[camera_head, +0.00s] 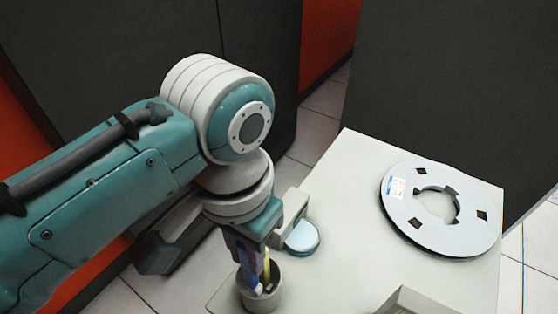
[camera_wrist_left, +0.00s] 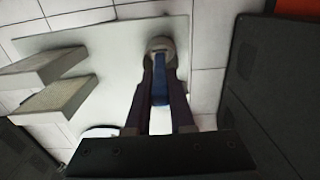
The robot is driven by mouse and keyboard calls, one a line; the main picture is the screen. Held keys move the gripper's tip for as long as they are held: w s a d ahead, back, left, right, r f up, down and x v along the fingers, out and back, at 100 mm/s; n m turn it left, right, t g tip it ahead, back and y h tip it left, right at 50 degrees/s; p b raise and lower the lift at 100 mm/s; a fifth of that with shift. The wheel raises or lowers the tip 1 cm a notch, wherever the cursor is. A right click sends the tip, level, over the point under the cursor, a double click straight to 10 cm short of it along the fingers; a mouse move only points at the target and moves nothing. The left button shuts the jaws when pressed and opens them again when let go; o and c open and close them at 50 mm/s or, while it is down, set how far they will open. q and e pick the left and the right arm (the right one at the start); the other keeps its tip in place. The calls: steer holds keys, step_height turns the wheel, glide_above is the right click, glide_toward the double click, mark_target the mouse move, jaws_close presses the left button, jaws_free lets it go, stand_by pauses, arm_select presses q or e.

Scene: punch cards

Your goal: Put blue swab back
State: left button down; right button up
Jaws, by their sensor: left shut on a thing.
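The blue swab (camera_wrist_left: 160,84) lies between the two dark fingers of my left gripper (camera_wrist_left: 160,72) in the left wrist view, and the gripper is shut on it. A small grey cup (camera_head: 264,301) stands at the near left edge of the table in the head view. The left gripper (camera_head: 248,270) points down at the cup's mouth, and the fingers partly hide the swab there. A yellow stick (camera_head: 267,264) stands in the cup beside the fingers. In the left wrist view the cup (camera_wrist_left: 157,43) is at the fingertips. How deep the swab's tip sits is hidden.
The pale table (camera_head: 345,190) holds a grey tape reel (camera_head: 398,212) at the right and a round light-blue-topped item (camera_head: 302,237) close to the gripper. A grey box (camera_head: 405,301) stands at the near edge. Dark cabinets (camera_head: 440,80) rise behind. The table's middle is clear.

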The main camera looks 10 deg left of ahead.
mark_target(242, 248)
arm_select(q)
step_height(242, 248, down, 6)
steer(key=shift+f+b, duration=0.1)
steer(key=shift+b, duration=0.7)
steer(key=c, duration=0.8)
jaws_free()
step_height(242, 248, up, 12)
steer(key=p, duration=0.3)
steer(key=shift+s+f, duration=0.1)
steer(key=shift+s, duration=0.3)
steer(key=s+a+r+t, duration=0.1)
steer(key=s+a, duration=0.2)
steer(key=s+a+n+t, duration=0.1)
steer(key=s+a, duration=0.2)
steer(key=s, duration=0.1)
steer(key=s+a+r+n+t, duration=0.1)
steer(key=s+a, duration=0.2)
steer(key=s, duration=0.1)
steer(key=shift+s+a+r+t, duration=0.15)
steer(key=shift+a+r+t, duration=0.05)
steer(key=shift+r+t, duration=0.1)
